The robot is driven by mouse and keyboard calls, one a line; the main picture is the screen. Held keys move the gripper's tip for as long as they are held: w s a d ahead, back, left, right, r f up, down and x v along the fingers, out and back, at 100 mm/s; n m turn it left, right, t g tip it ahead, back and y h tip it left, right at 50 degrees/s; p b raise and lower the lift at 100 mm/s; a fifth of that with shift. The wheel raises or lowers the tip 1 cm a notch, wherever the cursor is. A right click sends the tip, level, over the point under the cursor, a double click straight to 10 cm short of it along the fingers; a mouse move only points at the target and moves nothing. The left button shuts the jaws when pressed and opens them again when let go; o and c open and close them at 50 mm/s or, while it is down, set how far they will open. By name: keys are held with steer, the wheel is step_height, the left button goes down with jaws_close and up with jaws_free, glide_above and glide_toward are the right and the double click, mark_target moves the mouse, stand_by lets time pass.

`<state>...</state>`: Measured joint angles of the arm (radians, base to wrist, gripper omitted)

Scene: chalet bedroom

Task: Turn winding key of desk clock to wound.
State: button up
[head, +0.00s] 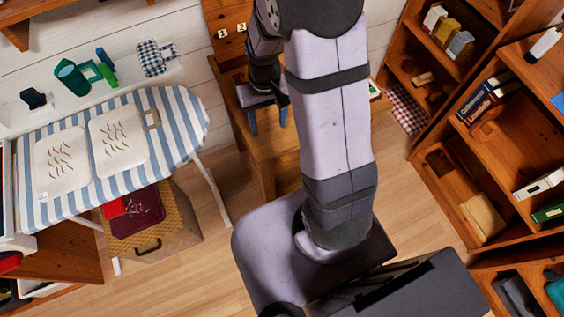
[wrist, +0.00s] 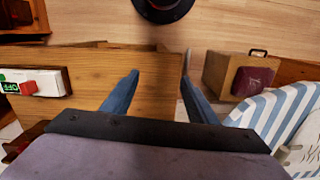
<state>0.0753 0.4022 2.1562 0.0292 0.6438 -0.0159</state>
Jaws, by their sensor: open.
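I cannot make out the desk clock or its winding key in either view; my arm covers part of the desk in the head view. My gripper (head: 268,126) is over the wooden desk (head: 258,155), with its blue fingers pointing toward the desktop. In the wrist view my gripper (wrist: 159,77) shows its two blue fingers apart, with only bare desk (wrist: 150,62) and floor seen between them. It is open and empty.
A white panel with a red part and a green label (wrist: 33,83) sits at the desk's left in the wrist view. The striped ironing board (head: 185,120) stands left of the desk, above a wicker box (head: 180,225). Wooden shelves (head: 440,150) stand at right.

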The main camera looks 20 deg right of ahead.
steer(key=s+f+g+b, duration=0.1)
steer(key=s+f+b, duration=0.3)
steer(key=s, duration=0.6)
steer(key=shift+s+a+b, duration=0.4)
steer(key=shift+a+b, duration=0.05)
steer(key=shift+b, duration=0.55)
